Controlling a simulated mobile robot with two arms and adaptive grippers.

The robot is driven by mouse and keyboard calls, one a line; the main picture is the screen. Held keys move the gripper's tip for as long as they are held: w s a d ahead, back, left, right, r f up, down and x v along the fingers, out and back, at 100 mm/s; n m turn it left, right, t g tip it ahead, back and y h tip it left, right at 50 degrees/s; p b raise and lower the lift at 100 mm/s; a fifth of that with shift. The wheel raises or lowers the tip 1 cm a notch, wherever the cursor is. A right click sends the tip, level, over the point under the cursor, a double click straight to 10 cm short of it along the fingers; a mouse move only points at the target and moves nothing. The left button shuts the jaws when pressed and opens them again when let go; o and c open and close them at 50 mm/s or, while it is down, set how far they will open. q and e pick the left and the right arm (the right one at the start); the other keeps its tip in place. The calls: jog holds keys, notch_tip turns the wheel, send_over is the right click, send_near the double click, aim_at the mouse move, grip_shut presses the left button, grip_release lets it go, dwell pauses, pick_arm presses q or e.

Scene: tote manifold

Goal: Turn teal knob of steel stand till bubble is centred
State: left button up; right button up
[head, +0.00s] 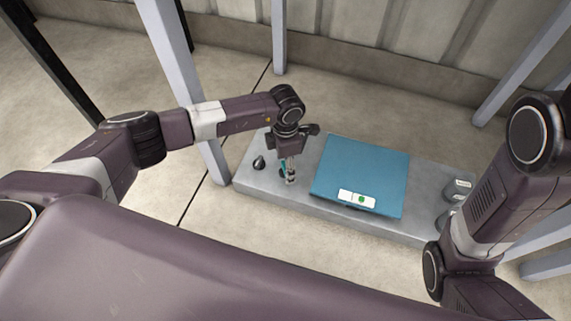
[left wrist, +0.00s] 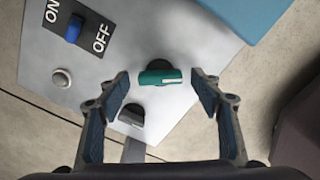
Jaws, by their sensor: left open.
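The teal knob (left wrist: 160,77) sits on a dark round base on the grey steel stand (head: 245,170). In the left wrist view it lies between the two fingers of my left gripper (left wrist: 162,88), with a gap on each side. My left gripper (head: 288,172) is open and points down over the stand's left part, mostly covering the knob in the head view. A blue plate (head: 365,165) lies on the stand and bears a small white level with a green vial (head: 358,198). The bubble is too small to judge. My right gripper is out of view.
A blue switch (left wrist: 73,28) marked ON and OFF, a pale round button (left wrist: 61,78) and a grey-and-black control (left wrist: 131,115) are near the knob. A dark rounded object (head: 259,162) stands at the stand's left. Grey posts (head: 278,40) surround the stand.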

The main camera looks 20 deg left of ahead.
pick_arm(q)
notch_tip(320, 180, up, 12)
dwell(0.6)
dwell(0.8)
